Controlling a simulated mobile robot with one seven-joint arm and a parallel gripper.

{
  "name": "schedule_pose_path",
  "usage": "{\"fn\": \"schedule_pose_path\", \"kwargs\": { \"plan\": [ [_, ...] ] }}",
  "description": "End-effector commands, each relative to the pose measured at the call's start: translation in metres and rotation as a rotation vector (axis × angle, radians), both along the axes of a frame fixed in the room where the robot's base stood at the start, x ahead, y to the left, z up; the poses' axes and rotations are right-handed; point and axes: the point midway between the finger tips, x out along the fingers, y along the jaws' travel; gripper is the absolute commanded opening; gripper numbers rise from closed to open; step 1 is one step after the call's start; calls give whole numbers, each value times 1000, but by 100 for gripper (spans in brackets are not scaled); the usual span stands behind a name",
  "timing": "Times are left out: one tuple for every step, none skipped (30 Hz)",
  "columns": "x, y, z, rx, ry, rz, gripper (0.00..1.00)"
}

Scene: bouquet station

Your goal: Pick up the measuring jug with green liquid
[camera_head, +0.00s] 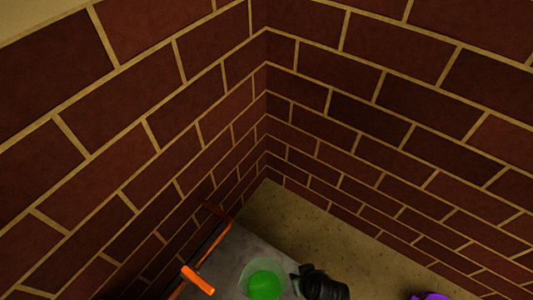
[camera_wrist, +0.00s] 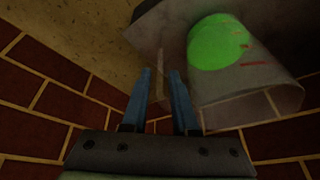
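The measuring jug (camera_head: 265,281) with green liquid stands on a grey surface (camera_head: 233,247) at the bottom of the head view. It looks clear-walled, with red marks showing in the wrist view (camera_wrist: 252,108), at the upper right. My gripper (camera_wrist: 160,72) shows two dark blue fingers with a gap between them. A thin pale strip (camera_wrist: 161,50) lies at the gap; it may be the jug's handle, but I cannot tell if it is between the fingers. In the head view my dark gripper (camera_head: 306,272) is close beside the jug's right side.
An orange bar-shaped thing (camera_head: 198,280) lies left of the jug, near the edge of the grey surface. A purple thing (camera_head: 430,296) shows at the bottom right, mostly cut off. Brick walls (camera_head: 180,110) meet in a corner behind. Bare tan floor (camera_head: 300,222) lies between.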

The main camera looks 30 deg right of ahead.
Motion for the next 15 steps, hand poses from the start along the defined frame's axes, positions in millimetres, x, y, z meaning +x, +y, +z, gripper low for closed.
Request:
{"fn": "schedule_pose_path", "kwargs": {
  "plan": [
    [2,0,-5,0,0,0,27],
    [3,-1,-8,0,0,0,27],
    [5,-1,-13,0,-1,0,27],
    [6,-1,-17,1,-1,0,27],
    [8,-2,-22,1,0,0,27],
    [10,-2,-28,1,0,0,27],
    [12,-3,-32,1,-1,0,27],
    [13,-3,-35,1,-1,0,27],
    [15,-3,-40,1,0,0,27],
    [16,-4,-42,1,0,-1,27],
    [17,-4,-44,0,-1,-1,27],
    [18,-4,-46,0,-1,-1,27],
    [19,-5,-47,0,-1,0,27],
    [19,-5,-48,0,-1,0,27],
    [20,-5,-48,0,-1,0,27]
  ]
}}
